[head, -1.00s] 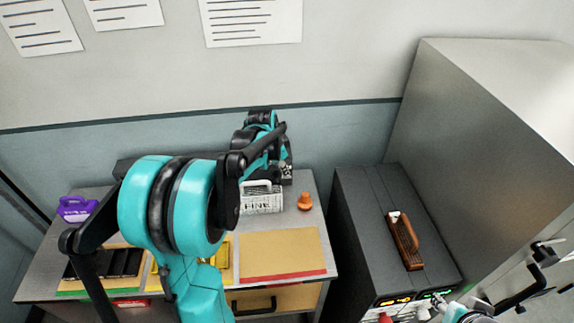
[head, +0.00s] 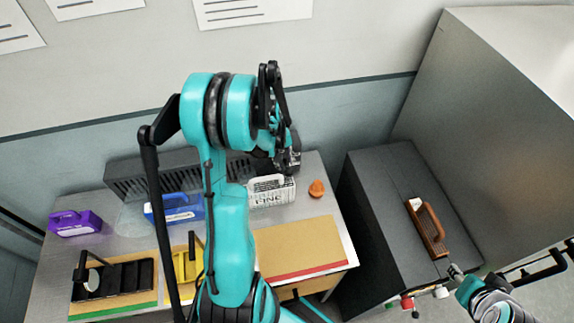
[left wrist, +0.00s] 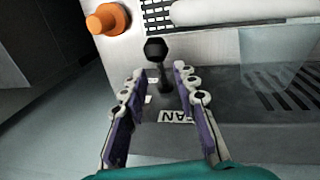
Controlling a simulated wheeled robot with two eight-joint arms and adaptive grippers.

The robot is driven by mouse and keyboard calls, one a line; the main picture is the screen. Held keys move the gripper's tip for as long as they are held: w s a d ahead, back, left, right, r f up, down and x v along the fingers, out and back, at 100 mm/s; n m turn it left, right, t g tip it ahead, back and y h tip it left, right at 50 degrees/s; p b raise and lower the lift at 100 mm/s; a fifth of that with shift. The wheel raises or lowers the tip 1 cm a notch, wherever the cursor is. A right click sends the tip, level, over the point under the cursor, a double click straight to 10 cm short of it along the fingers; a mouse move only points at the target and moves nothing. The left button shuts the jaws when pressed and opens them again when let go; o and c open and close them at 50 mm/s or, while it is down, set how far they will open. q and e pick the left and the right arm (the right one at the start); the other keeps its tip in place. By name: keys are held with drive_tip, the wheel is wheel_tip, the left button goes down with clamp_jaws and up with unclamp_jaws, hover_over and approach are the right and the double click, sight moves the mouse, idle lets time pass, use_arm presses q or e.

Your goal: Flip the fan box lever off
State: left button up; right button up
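The fan box (head: 128,180) is a long dark grey box with slots along the back of the table. In the left wrist view, its dark grey face carries a white label reading FAN (left wrist: 177,116). A lever with a black knob (left wrist: 155,49) stands up from the box near that label. My left gripper (left wrist: 158,82) is open, its fingers on either side of the lever's stalk; I cannot tell whether they touch it. In the head view my left arm largely hides the gripper and lever. My right gripper (head: 456,272) shows small at lower right; its fingers are unclear.
A white basket-like box (head: 272,192) and an orange knob-shaped object (head: 317,188) stand near the left gripper. A purple case (head: 75,223), blue case (head: 180,208) and black tray (head: 125,280) are on the table. A dark cabinet with a brown-handled block (head: 428,230) stands right.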

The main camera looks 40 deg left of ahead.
sight(287, 168)
use_arm(q)
drive_tip(key=shift+w+d+f, duration=0.1)
drive_tip(key=shift+f, duration=0.7)
drive_tip(key=shift+w+d+f, duration=0.1)
drive_tip(key=shift+f, duration=0.7)
clamp_jaws()
drive_tip(key=shift+a, duration=0.1)
drive_tip(key=shift+s+f+b, duration=0.1)
drive_tip(key=shift+b, duration=0.4)
